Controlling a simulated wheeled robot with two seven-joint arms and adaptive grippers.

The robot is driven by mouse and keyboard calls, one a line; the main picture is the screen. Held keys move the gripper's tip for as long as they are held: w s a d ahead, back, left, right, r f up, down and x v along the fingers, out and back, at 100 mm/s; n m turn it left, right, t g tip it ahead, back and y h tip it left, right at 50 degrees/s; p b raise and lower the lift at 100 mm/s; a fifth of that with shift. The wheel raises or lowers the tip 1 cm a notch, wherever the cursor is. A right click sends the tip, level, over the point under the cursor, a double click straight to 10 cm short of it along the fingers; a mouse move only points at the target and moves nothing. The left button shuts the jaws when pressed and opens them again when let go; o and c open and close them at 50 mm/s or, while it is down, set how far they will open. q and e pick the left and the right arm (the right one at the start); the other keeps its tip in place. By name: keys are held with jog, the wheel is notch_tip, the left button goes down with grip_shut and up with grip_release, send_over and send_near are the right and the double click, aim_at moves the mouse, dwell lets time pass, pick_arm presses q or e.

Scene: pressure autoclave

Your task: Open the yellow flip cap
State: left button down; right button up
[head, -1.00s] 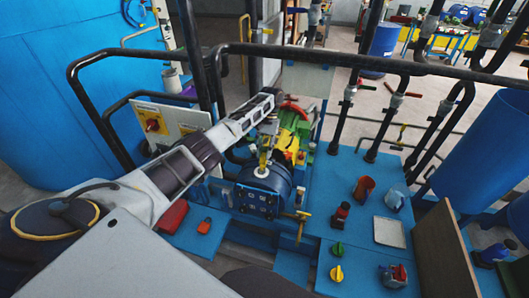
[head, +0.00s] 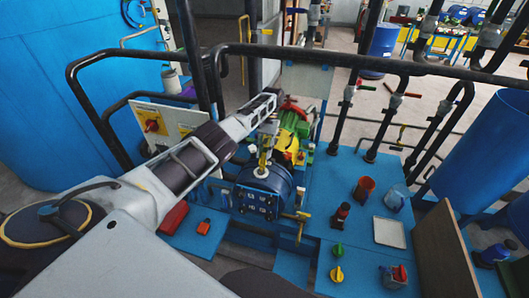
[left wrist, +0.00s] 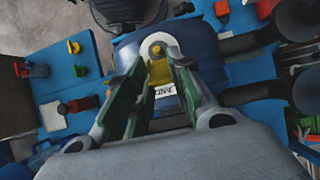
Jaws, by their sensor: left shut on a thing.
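The yellow flip cap (head: 263,160) stands on top of the blue cylindrical vessel (head: 264,190) in the head view. In the left wrist view the yellow cap (left wrist: 160,75) shows between my fingers, in front of a pale round disc. My left gripper (left wrist: 159,64) reaches down onto it from above and is shut on it. In the head view the left gripper (head: 267,135) is small, and its fingertips partly hide the cap. How far the cap is tilted is hard to tell. My right gripper is not in view.
A dark pipe rail (head: 330,57) runs across behind the blue bench (head: 350,185). A green and yellow motor (head: 292,133) sits just behind the vessel.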

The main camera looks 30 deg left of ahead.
aim_at(261, 159)
pick_arm(q)
jog(key=shift+s+f, duration=0.15)
jog(key=shift+f, duration=0.1)
jog(key=c, duration=1.3)
grip_release()
jog(key=shift+o, duration=0.3)
jog(key=shift+r, duration=0.1)
jog(key=shift+s+d+r+t+y+p, duration=0.15)
jog(key=shift+s+r+t+y+p, duration=0.2)
jog(key=shift+t, duration=0.55)
jog(key=shift+s+d+r+t+y+p, duration=0.1)
jog(key=shift+s+t, duration=0.3)
jog(key=shift+t, duration=0.5)
jog(key=shift+s+d+r+t+y, duration=0.1)
jog(key=shift+s+t, duration=0.2)
jog(key=shift+t, duration=0.35)
jog(key=shift+s+d+f+t+y, duration=0.15)
jog(key=shift+s+t, duration=0.15)
jog(key=shift+t, duration=0.3)
jog(key=shift+s+r+t+y, duration=0.15)
jog(key=shift+s+t, duration=0.15)
jog(key=shift+t, duration=0.35)
jog(key=shift+s, duration=0.1)
jog(key=shift+s+d+t+y, duration=0.1)
jog(key=shift+s+t+y, duration=0.4)
jog(key=shift+t, duration=0.7)
